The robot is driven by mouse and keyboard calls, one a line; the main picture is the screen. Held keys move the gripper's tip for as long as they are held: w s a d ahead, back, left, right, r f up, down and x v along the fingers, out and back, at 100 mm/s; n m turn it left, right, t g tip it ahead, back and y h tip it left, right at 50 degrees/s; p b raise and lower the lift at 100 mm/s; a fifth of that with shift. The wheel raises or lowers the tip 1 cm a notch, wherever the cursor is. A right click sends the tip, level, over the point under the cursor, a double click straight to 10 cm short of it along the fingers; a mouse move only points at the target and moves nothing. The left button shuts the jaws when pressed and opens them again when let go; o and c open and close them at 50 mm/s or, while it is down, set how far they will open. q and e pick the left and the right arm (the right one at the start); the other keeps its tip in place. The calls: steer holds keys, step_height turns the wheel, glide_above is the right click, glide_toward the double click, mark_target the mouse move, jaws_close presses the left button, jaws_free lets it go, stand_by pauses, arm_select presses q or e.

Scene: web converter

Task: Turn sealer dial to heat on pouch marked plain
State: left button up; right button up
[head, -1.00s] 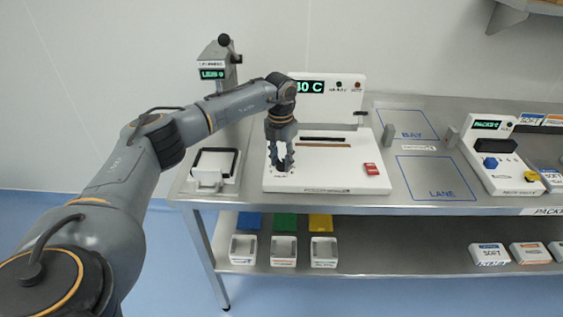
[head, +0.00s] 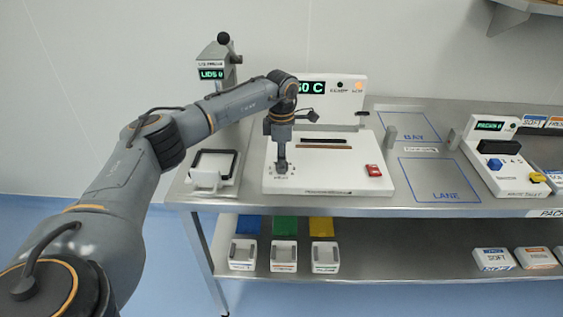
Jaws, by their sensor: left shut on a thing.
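The white sealer (head: 345,182) stands on the steel table, with a green display (head: 311,87) partly hidden by my left arm; the part I see reads "50 C". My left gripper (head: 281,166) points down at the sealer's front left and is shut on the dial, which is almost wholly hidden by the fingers. A red switch (head: 374,170) sits at the sealer's front right. An orange lamp (head: 358,86) beside the display looks bright. I cannot make out a pouch marked plain. My right gripper is not in view.
A lidding press (head: 216,70) with a tray holder (head: 215,165) stands left of the sealer. Blue outlines marked BAY and LANE (head: 438,190) on the table are empty. Another white machine (head: 500,165) is at the right. Small trays (head: 284,256) and marked boxes (head: 493,259) are on the lower shelf.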

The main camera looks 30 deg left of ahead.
arm_select(q)
steer(key=m, duration=0.5)
steer(key=shift+w+b, duration=0.1)
steer(key=shift+b, duration=0.3)
steer(key=shift+r+m, duration=0.1)
steer(key=shift+m, duration=2.2)
steer(key=o, duration=1.1)
steer(key=shift+o, duration=0.2)
step_height(320, 180, up, 12)
steer(key=shift+w+d, duration=0.1)
steer(key=shift+w, duration=0.05)
